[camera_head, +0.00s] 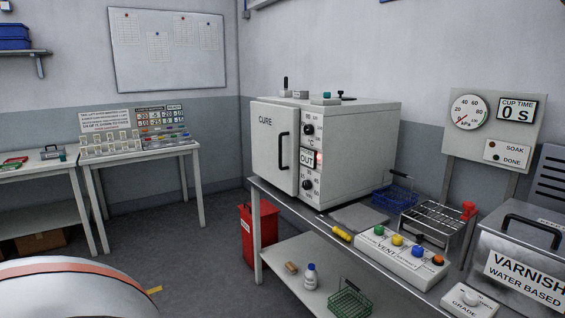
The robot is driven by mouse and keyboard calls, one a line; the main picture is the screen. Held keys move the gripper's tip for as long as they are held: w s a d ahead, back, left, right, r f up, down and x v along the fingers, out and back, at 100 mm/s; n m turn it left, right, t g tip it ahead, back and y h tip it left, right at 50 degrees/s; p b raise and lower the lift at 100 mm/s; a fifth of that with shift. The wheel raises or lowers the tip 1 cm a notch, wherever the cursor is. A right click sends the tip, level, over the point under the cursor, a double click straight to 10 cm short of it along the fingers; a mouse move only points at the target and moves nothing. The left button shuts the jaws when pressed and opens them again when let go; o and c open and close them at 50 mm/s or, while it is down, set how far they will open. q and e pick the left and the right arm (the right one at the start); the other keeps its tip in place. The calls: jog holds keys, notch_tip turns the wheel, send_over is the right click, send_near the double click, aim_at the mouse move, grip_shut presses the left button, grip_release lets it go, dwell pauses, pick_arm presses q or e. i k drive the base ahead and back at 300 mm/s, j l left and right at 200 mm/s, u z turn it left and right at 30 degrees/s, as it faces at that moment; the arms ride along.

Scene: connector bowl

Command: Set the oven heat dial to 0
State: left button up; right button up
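The white oven (355,150) marked CURE stands on a bench right of centre. Its door (268,150) with a black vertical handle appears closed. The narrow front panel has an upper black dial (308,129) with °C under it and a lower black dial (307,185) with a number scale around it. The °C mark suggests the upper one is the heat dial. Both pointers are too small to read. Between the dials are an OUT sign (307,158) and a lit red lamp (319,158). Neither of my grippers is in view.
The bench holds a VENT button box (402,258), a blue basket (394,196), a wire rack (432,220) and a VARNISH tank (520,262). A red bin (262,235) stands beside the bench. The floor (190,245) left of it is clear.

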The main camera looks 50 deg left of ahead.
aim_at(308, 129)
jog(key=u, duration=1.2)
